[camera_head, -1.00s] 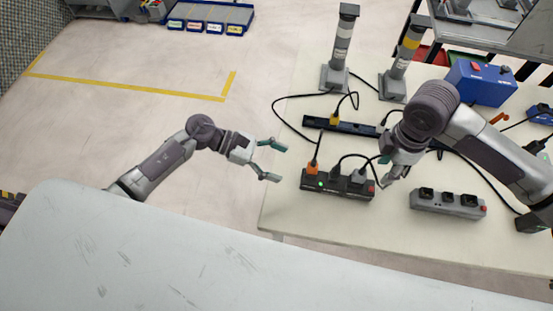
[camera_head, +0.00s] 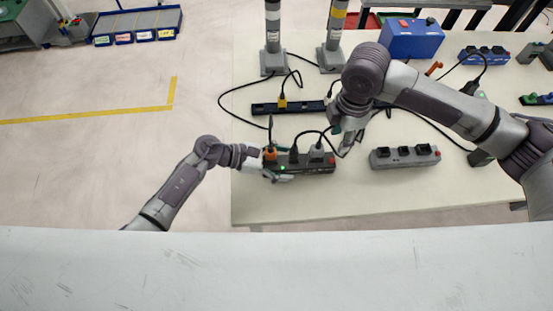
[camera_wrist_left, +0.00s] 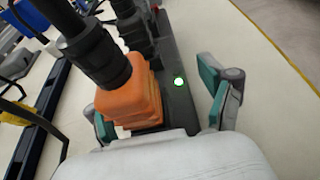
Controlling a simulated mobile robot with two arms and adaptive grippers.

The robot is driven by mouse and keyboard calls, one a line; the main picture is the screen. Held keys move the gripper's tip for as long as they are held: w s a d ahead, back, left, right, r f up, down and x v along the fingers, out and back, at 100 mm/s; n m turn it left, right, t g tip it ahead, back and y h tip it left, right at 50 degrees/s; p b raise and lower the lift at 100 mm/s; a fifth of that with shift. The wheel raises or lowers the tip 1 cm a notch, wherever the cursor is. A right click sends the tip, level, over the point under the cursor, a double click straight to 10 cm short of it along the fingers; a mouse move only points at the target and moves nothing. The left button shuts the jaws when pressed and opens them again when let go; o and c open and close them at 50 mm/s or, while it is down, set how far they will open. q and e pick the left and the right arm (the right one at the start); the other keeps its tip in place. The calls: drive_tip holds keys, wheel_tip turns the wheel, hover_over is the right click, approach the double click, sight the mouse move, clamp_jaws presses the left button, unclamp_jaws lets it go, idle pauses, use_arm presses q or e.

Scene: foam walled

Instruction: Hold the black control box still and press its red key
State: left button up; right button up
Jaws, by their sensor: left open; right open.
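The black control box (camera_head: 312,168) is a long black strip on the pale table, with an orange plug (camera_head: 270,154) and dark plugs on top. A green light glows on it, seen white-green in the left wrist view. My left gripper (camera_head: 273,168) is open at the box's left end. In the left wrist view its teal-padded fingers (camera_wrist_left: 150,88) stand either side of the box and orange plug; contact is unclear. My right gripper (camera_head: 341,140) is open just beyond the box's right end, pointing down.
A grey strip (camera_head: 405,158) with a red key lies to the right. A dark strip (camera_head: 290,108) with a yellow plug lies behind. Black cables cross the table (camera_head: 290,205). Two posts and a blue box (camera_head: 411,40) stand at the back. The table's front is clear.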

use_arm(q)
drive_tip(key=c, duration=1.4)
use_arm(e)
drive_tip(key=shift+c, duration=0.2)
clamp_jaws()
